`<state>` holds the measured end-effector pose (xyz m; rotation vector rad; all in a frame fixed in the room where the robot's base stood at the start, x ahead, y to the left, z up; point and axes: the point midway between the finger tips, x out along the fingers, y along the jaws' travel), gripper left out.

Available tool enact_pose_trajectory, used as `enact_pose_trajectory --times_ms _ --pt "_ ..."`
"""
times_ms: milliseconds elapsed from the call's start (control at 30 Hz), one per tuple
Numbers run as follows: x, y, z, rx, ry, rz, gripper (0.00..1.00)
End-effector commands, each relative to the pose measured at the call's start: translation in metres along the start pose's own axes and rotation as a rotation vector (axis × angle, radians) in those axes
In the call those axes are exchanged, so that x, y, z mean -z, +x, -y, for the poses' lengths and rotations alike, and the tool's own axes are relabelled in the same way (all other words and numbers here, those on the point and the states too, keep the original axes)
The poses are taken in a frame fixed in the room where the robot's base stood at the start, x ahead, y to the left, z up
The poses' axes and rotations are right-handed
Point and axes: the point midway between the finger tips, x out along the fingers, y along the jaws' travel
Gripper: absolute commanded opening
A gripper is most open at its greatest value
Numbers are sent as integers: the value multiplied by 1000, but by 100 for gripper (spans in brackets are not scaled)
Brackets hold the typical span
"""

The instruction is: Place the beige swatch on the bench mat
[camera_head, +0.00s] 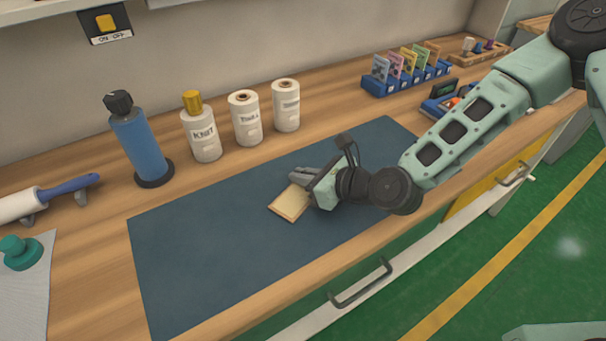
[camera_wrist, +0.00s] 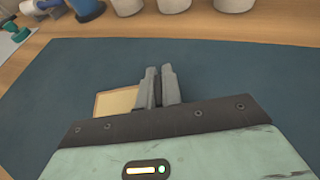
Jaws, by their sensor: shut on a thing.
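The beige swatch (camera_head: 290,203) is a flat, square piece with a brown edge, at the middle of the dark blue bench mat (camera_head: 190,255). My gripper (camera_head: 300,177) is over the mat, shut on the swatch at its right side. In the wrist view the swatch (camera_wrist: 116,101) shows to the left of my gripper's fingers (camera_wrist: 158,78), partly hidden by my gripper body. The mat (camera_wrist: 240,80) spreads around and beyond the fingers. I cannot tell whether the swatch touches the mat or is held just above it.
A blue bottle (camera_head: 140,145), a white bottle with a yellow cap (camera_head: 203,135) and two white spools (camera_head: 245,118) stand behind the mat. A blue rack of coloured cards (camera_head: 405,75) is at the back right. A lint roller (camera_head: 40,200) lies left. The mat's left part is clear.

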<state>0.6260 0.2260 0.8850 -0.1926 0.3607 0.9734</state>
Motion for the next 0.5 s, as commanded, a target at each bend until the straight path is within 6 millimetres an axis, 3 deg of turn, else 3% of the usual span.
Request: enact_pose_trajectory --times_ms 233,300,333,500 --pt "4 1 0 0 1 0 0" --pt "2 1 0 0 0 0 23" --pt "2 1 0 0 0 0 28" --pt "2 1 0 0 0 0 28"
